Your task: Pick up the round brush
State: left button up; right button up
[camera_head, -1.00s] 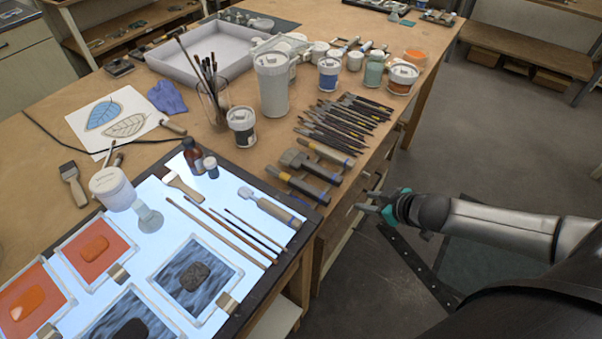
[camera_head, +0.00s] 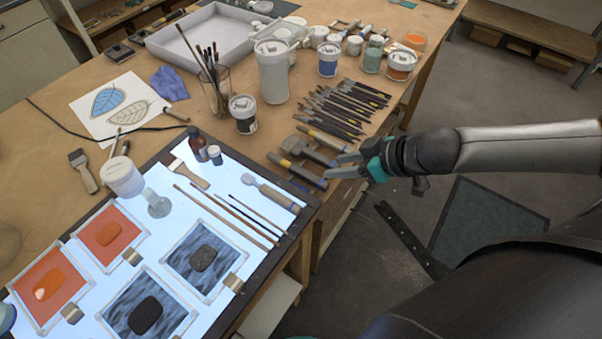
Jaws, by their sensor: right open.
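Several thin wooden-handled brushes (camera_head: 226,214) lie side by side on the lit white panel (camera_head: 150,262). One shorter, dark-tipped brush (camera_head: 262,215) lies at their right. I cannot tell from tip shape which one is the round brush. My right gripper (camera_head: 338,165) is open and empty, reaching in from the right over the table's right edge. It is close to the thick-handled tools and to the right of the thin brushes, apart from them. My left gripper is not in view.
A thick-handled tool (camera_head: 270,192) and a flat brush (camera_head: 188,173) lie on the panel near the thin brushes. Glass tiles (camera_head: 203,258) cover its lower part. Behind stand a glass of brushes (camera_head: 216,95), a dark-labelled jar (camera_head: 243,113) and a tall white container (camera_head: 272,70).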

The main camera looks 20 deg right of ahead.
send_near(304, 172)
jog(key=x, duration=0.3)
jog(key=shift+w+a+r+b, duration=0.1)
jog(key=shift+w+a+b, duration=0.1)
jog(key=shift+a+b, duration=0.15)
jog(key=shift+d+f+x, duration=0.1)
jog(key=shift+x, duration=1.25)
jog(key=shift+d+f+x, duration=0.15)
jog(key=shift+x, duration=1.15)
jog(key=shift+s, duration=0.15)
grip_shut()
